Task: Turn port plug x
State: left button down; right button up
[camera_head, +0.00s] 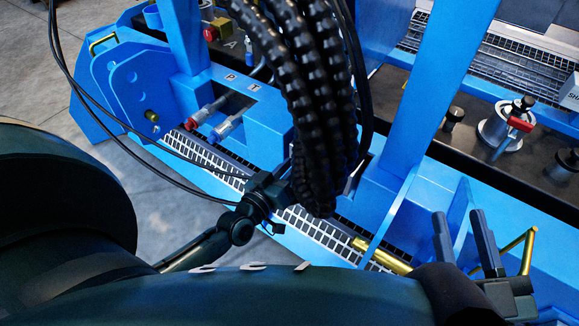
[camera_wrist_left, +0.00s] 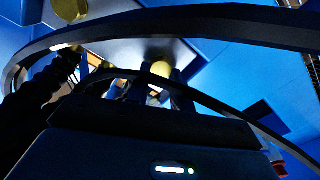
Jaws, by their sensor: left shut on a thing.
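In the wrist view the dark fingers of my left gripper (camera_wrist_left: 153,88) are at a pale panel. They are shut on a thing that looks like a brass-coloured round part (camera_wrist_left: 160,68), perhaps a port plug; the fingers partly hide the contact. I cannot tell whether it is plug x. In the head view my left gripper is not clearly seen; hoses and a dark arm cover the middle. My right gripper (camera_head: 459,214) is at lower right, its two grey fingers apart and nothing between them. The ports marked P and T have a red-ended fitting (camera_head: 204,112) and a blue-ended fitting (camera_head: 229,123).
Thick black ribbed hoses (camera_head: 318,95) hang over the blue frame (camera_head: 390,205). Thin black cables cross at left. A brass bar (camera_head: 381,256) and a brass handle (camera_head: 528,250) are near my right gripper. A valve with a red handle (camera_head: 519,122) stands at right. Grey floor is clear at left.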

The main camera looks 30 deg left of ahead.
pick_arm(q)
jog(key=shift+r, duration=0.1)
pick_arm(e)
jog(key=shift+r, duration=0.15)
jog(key=d+n+h+p, duration=0.1)
jog(key=p, duration=0.5)
jog(key=shift+d+r, duration=0.1)
jog(key=shift+r, duration=0.25)
jog(key=shift+s+f+g+p, duration=0.2)
jog(key=shift+s+g+p, duration=0.1)
jog(key=shift+p, duration=0.3)
jog(key=shift+w+d+f+h, duration=0.2)
jog(key=shift+h, duration=0.1)
pick_arm(q)
jog(key=m, duration=1.1)
jog(key=shift+d+p, duration=0.25)
jog(key=shift+p, duration=0.1)
pick_arm(e)
jog(key=shift+w+d, duration=0.1)
jog(key=shift+d, duration=0.05)
pick_arm(q)
jog(key=shift+m, duration=0.3)
pick_arm(e)
jog(key=shift+r+g, duration=0.1)
jog(key=shift+g, duration=0.2)
